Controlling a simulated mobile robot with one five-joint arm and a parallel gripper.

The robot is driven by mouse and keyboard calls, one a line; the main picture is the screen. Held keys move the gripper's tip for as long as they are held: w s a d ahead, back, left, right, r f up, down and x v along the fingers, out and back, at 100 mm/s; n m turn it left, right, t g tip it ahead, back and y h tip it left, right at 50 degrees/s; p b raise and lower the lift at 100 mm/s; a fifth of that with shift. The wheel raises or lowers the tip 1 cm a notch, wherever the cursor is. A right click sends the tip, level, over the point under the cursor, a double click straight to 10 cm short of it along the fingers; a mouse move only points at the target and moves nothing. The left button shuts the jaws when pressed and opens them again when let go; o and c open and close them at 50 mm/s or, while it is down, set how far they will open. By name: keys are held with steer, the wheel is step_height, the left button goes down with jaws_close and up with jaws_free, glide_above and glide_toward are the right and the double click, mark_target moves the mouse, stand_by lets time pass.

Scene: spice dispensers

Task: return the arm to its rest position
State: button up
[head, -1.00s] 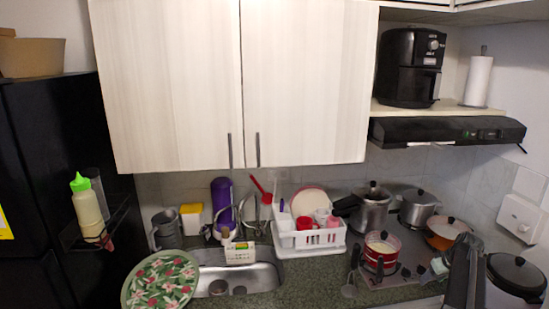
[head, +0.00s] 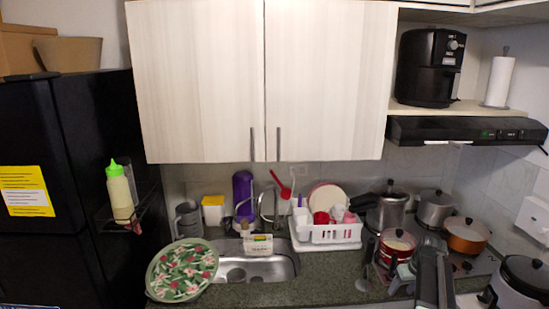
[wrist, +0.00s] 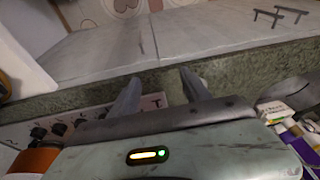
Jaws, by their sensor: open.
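My arm (head: 430,278) shows as a dark grey shape at the lower right of the head view, in front of the stove. My gripper (wrist: 160,84) shows in the wrist view, with its two grey fingers apart and nothing between them. The green speckled counter (wrist: 232,72) lies behind the fingers in that view. In the head view I cannot make out the fingers clearly.
The red pot (head: 396,246) and orange pan (head: 466,235) are close to my arm on the stove. A dish rack (head: 330,234), a sink (head: 255,268) and a floral plate (head: 182,270) line the counter. A black fridge (head: 70,130) stands left.

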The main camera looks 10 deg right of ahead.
steer(key=s+a+g, duration=0.1)
steer(key=s+a, duration=0.2)
steer(key=a, duration=0.9)
steer(key=s+a+f+g+b, duration=0.1)
steer(key=s+a, duration=0.2)
steer(key=a, duration=0.9)
steer(key=s+a+f+g, duration=0.1)
steer(key=s+a, duration=0.2)
steer(key=a, duration=1)
steer(key=shift+s+f+h, duration=0.15)
steer(key=shift+s+h, duration=0.1)
steer(key=shift+h, duration=0.05)
